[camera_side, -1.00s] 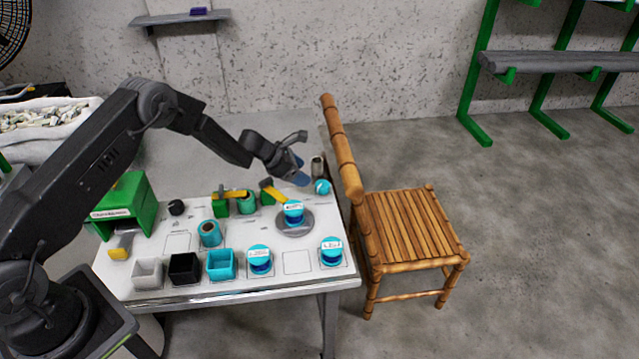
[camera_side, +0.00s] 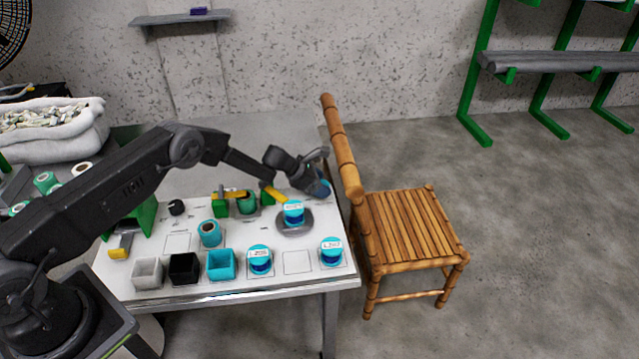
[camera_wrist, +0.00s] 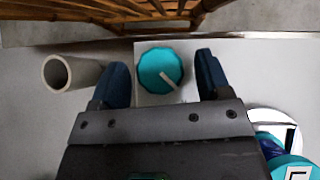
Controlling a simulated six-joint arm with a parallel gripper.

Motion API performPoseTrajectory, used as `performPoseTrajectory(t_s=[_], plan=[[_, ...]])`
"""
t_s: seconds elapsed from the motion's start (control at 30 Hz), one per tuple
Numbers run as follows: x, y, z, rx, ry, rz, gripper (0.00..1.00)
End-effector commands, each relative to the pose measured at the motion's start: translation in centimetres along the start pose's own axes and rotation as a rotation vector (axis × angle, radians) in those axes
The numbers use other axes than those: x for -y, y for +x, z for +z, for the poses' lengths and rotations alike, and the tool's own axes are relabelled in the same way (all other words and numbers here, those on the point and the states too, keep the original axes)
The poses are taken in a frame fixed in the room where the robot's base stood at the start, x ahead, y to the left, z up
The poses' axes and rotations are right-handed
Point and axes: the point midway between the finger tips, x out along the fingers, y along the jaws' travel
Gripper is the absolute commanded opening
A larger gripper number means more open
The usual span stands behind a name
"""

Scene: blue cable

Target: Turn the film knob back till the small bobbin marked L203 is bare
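The film knob (camera_wrist: 160,70) is a round teal knob with a pale pointer bar on a white block in the wrist view. My gripper (camera_wrist: 161,68) is open, its blue fingers on either side of the knob with a gap at each side. In the side view my gripper (camera_side: 322,187) is low at the table's back right and hides the knob. One blue bobbin (camera_side: 293,213) sits on a round grey plate; part of it shows in the wrist view (camera_wrist: 290,168). Two similar bobbins stand at front middle (camera_side: 260,262) and front right (camera_side: 331,254). I cannot read which is L203.
A bamboo chair (camera_side: 405,228) is close to the table's right edge. Grey (camera_side: 148,274), black (camera_side: 184,269) and teal (camera_side: 221,265) bins line the front left. An empty marked square (camera_side: 298,262) is clear.

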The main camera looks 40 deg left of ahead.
Motion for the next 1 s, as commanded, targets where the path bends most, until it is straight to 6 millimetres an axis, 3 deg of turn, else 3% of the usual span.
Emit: performPoseTrajectory(t_s=[0.47, 1.0], plan=[[-0.02, -0.04, 0.01, 0.000, 0.000, 0.000, 0.24], [0.19, 0.05, 0.46, 0.007, -0.147, 0.152, 0.23]])
